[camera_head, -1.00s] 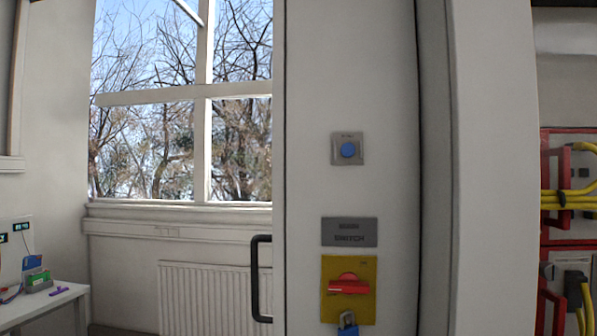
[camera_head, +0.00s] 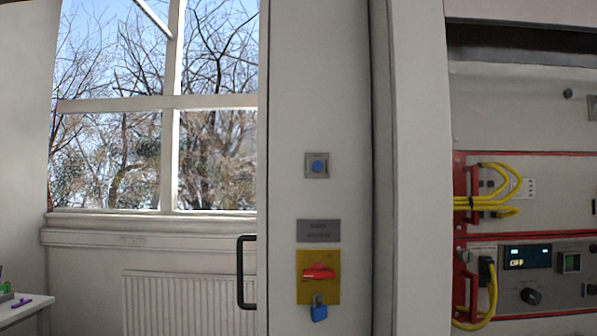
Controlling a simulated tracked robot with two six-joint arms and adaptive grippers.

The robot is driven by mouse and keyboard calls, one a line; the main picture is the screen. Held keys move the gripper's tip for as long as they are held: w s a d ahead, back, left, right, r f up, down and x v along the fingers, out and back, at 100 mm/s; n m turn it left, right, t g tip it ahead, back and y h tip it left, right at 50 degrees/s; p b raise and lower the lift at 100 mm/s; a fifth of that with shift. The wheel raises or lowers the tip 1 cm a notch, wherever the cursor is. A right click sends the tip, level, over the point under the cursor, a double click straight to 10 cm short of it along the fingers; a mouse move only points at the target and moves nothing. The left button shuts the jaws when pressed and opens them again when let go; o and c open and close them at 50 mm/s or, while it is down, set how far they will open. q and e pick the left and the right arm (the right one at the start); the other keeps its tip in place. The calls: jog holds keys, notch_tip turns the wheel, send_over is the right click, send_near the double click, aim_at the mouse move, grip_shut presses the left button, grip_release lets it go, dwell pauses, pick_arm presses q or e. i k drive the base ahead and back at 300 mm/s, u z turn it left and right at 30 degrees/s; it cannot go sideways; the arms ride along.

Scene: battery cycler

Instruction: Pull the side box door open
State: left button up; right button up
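The side box door (camera_head: 336,110) is a tall light-grey panel right of the window, seen at close range in the head view. On it are a blue push button (camera_head: 317,166), a dark label plate (camera_head: 319,231) and a red rotary switch (camera_head: 318,272) on a yellow plate. A blue padlock (camera_head: 319,308) hangs below the switch. A black D-shaped handle (camera_head: 241,272) stands out at the panel's left edge. I cannot tell whether the panel is closed or ajar. Neither gripper shows in this view.
To the right, past a grey post (camera_head: 419,170), is a rack with red-edged units (camera_head: 532,190), yellow cables (camera_head: 492,199) and a display (camera_head: 527,256) reading OFF. A radiator (camera_head: 185,304) stands under the window. A white table (camera_head: 25,313) corner is at lower left.

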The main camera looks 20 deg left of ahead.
aim_at(261, 238)
jog(key=u, duration=2.05)
jog(key=i, duration=0.1)
jog(key=z, duration=3.45)
jog(key=k, duration=1.5)
jog(key=z, duration=1.35)
jog(key=i, duration=0.1)
jog(key=u, duration=3.1)
jog(key=i, duration=1)
jog(key=z, duration=0.1)
